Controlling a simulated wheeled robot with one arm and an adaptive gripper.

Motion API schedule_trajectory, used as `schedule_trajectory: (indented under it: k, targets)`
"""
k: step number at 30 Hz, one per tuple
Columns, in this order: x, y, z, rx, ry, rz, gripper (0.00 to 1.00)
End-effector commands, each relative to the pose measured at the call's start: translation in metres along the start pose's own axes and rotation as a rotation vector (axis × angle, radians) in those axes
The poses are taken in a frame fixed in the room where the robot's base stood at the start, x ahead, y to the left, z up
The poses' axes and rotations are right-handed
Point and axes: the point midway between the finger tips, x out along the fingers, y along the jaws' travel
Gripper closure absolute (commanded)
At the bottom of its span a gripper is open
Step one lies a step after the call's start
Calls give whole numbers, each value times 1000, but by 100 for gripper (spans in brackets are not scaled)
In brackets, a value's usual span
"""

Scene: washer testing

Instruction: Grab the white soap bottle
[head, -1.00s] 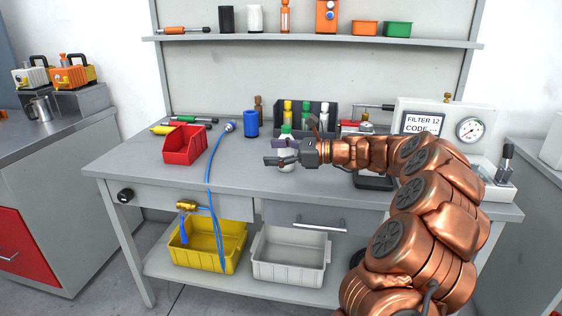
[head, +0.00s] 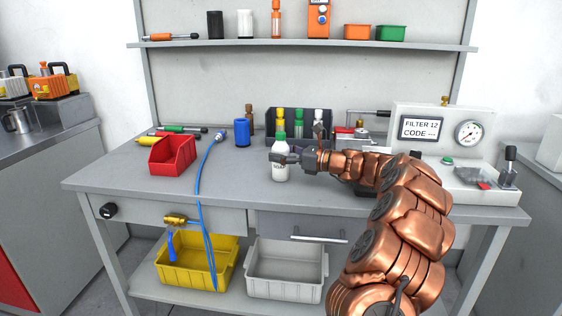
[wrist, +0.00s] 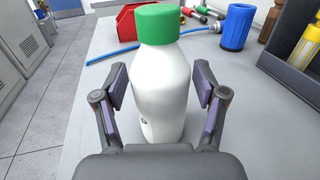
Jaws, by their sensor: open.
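The white soap bottle (head: 280,172) with a green cap stands upright on the grey workbench (head: 230,172). In the wrist view the bottle (wrist: 162,85) fills the middle, between the two fingers of my gripper (wrist: 163,100). The fingers are open, one on each side, with a small gap showing on both sides of the bottle. In the head view my gripper (head: 283,158) reaches in from the right at the bottle's upper body and covers part of it.
A red bin (head: 172,155), a blue cylinder (head: 242,132) and a blue hose (head: 200,180) are to the left. A dark rack (head: 298,112) with several small bottles stands behind. A gauge unit (head: 440,130) stands at the right.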

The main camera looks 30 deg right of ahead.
Motion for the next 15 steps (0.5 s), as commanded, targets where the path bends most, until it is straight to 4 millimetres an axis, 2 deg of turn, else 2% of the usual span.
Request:
schedule_trajectory:
  k: [3, 6, 15]
  targets:
    - [15, -1, -2, -1, 2, -1, 29]
    - [22, -2, -1, -1, 2, -4, 29]
    - [24, -3, 0, 0, 1, -6, 30]
